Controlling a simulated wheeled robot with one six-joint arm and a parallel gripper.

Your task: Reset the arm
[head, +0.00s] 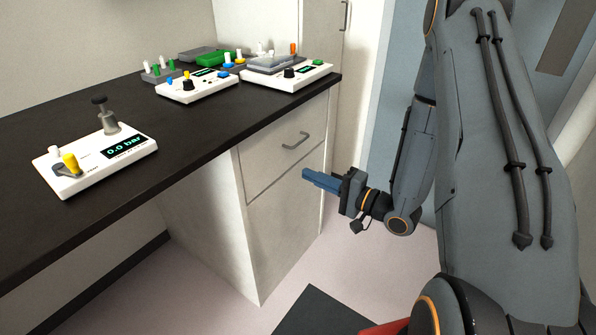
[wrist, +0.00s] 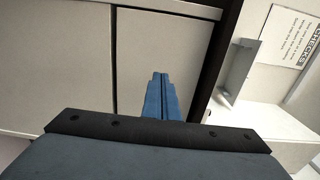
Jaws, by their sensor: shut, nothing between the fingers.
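My gripper (head: 308,178) is at the end of my grey arm, in the middle of the head view. It hangs in the air in front of the white cabinet, below the level of the dark counter. Its blue fingers point left toward the cabinet and are together with nothing between them. In the wrist view the blue fingers (wrist: 160,82) also show closed, with pale panels beyond them. My arm is bent at the elbow on the right side of the head view.
A dark counter (head: 215,135) carries a white device reading 0.0 bar (head: 95,166) and further white devices (head: 200,86) at the back. The white cabinet (head: 262,225) has a drawer handle (head: 296,141) near my gripper. A sign (wrist: 291,37) shows in the wrist view.

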